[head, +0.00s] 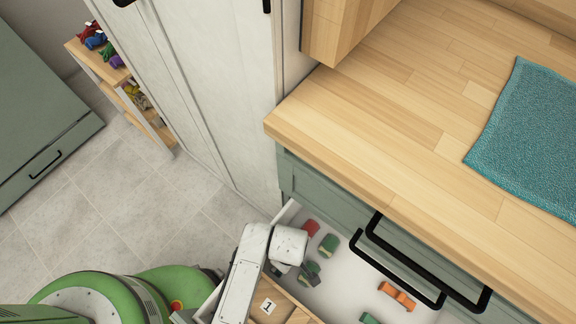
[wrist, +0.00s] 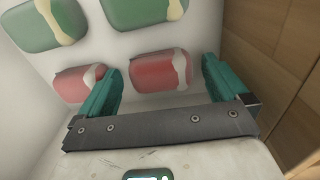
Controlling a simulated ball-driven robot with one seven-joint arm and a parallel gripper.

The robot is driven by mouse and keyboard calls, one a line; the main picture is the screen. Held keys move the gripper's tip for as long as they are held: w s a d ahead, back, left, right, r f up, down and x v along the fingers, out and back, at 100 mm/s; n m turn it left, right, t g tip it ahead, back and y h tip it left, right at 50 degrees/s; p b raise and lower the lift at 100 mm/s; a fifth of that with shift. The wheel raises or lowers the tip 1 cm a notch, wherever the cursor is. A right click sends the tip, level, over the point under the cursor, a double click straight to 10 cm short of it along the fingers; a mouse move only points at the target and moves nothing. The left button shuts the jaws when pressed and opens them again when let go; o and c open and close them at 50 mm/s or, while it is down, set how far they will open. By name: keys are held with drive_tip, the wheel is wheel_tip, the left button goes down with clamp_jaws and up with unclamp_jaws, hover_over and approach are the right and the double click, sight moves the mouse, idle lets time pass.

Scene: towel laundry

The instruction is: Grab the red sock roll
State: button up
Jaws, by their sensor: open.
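In the wrist view, a red sock roll (wrist: 158,68) with a pale band lies ahead, between the tips of my open gripper (wrist: 163,78). Both teal fingers stand apart, with nothing clamped. A second red sock roll (wrist: 78,84) lies to the left, partly behind the left finger. In the head view, one red sock roll (head: 311,228) shows in the open drawer, near its back left corner. My gripper (head: 308,271) is low at the drawer's left part, and my wrist partly hides the area around it.
Green sock rolls (wrist: 52,24) lie beyond the red ones. Orange rolls (head: 397,297) lie farther right in the drawer. White drawer walls and a wooden panel (wrist: 275,70) at right are close to my gripper. The countertop (head: 390,110) with a teal towel (head: 530,140) overhangs the drawer.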

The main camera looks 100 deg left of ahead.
drive_tip(key=shift+f, duration=0.6)
drive_tip(key=c, duration=0.9)
drive_tip(key=shift+r, duration=0.1)
